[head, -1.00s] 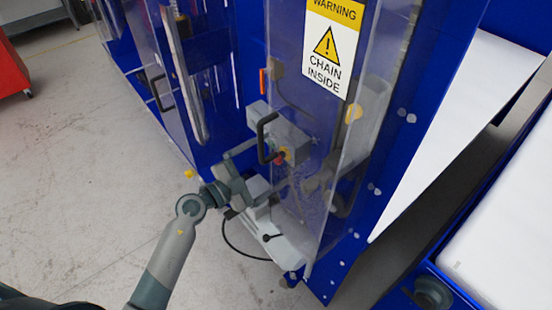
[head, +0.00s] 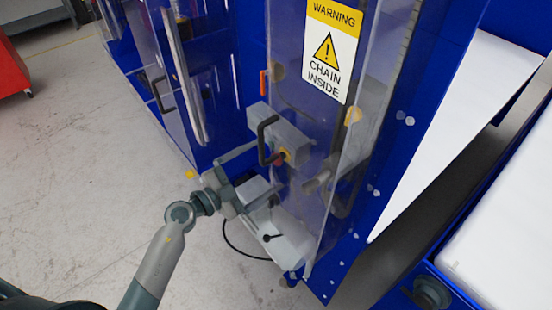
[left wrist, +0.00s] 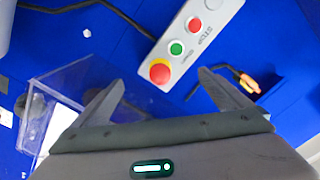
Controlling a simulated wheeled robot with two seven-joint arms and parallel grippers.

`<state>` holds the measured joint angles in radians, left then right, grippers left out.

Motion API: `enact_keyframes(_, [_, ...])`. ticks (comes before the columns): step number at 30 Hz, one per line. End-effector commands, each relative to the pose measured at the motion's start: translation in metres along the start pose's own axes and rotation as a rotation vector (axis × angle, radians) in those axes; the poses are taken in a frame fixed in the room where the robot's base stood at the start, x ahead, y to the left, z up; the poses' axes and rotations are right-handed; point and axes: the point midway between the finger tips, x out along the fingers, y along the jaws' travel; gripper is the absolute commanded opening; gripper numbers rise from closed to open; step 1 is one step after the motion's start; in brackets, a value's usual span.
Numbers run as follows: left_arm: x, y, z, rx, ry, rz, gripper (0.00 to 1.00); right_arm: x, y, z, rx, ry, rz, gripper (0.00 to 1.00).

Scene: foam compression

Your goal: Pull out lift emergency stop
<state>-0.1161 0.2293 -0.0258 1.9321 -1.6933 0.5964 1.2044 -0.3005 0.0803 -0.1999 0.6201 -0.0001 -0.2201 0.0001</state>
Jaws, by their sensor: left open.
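The emergency stop (left wrist: 160,71) is a red mushroom button on a yellow collar, at the lower end of a light grey control box (left wrist: 213,8) in the left wrist view. In the head view the emergency stop (head: 280,158) is a small red and yellow spot beside a black handle. My left gripper (left wrist: 161,80) is open and empty, its two fingertips on either side of the button in the picture and apart from it. In the head view my left gripper (head: 271,164) is near the button, low by the clear guard. My right gripper is not in view.
A green button (left wrist: 176,48) and another red button (left wrist: 194,24) sit on the same box. The clear guard (head: 315,135) carries a chain warning sign (head: 333,45). A black handle (head: 262,142) stands close to my left gripper. Open floor (head: 90,170) lies at left.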

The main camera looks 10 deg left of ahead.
Motion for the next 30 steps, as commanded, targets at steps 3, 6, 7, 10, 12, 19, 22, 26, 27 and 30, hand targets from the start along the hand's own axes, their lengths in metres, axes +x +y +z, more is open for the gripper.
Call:
enact_keyframes(3, [-0.008, 0.0, -0.001, 0.0, 0.0, 0.001, 0.97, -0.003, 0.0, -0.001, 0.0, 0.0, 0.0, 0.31])
enact_keyframes(6, [-0.015, 0.0, -0.001, 0.0, 0.0, 0.001, 0.97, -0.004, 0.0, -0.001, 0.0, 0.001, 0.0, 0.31])
enact_keyframes(7, [-0.017, 0.0, -0.001, -0.001, 0.0, 0.0, 0.97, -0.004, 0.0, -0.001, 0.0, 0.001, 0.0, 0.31])
enact_keyframes(10, [-0.024, 0.0, 0.0, 0.001, -0.002, 0.001, 0.97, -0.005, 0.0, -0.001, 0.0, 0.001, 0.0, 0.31])
enact_keyframes(12, [-0.028, 0.0, 0.0, -0.001, -0.001, 0.001, 0.97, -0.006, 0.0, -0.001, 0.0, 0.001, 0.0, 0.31])
enact_keyframes(19, [-0.039, 0.0, 0.0, 0.0, 0.0, 0.0, 0.97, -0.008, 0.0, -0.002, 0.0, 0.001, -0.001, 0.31])
enact_keyframes(22, [-0.041, 0.0, 0.0, 0.0, 0.001, 0.0, 0.97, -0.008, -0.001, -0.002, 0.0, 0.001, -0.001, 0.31])
enact_keyframes(26, [-0.04, 0.0, 0.0, 0.0, 0.001, 0.0, 0.97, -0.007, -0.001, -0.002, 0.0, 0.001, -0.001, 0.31])
enact_keyframes(27, [-0.04, 0.0, 0.0, 0.0, 0.001, 0.0, 0.97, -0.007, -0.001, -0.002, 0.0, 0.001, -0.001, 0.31])
enact_keyframes(30, [-0.04, 0.0, 0.0, 0.0, 0.001, 0.0, 0.97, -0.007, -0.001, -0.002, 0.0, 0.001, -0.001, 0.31])
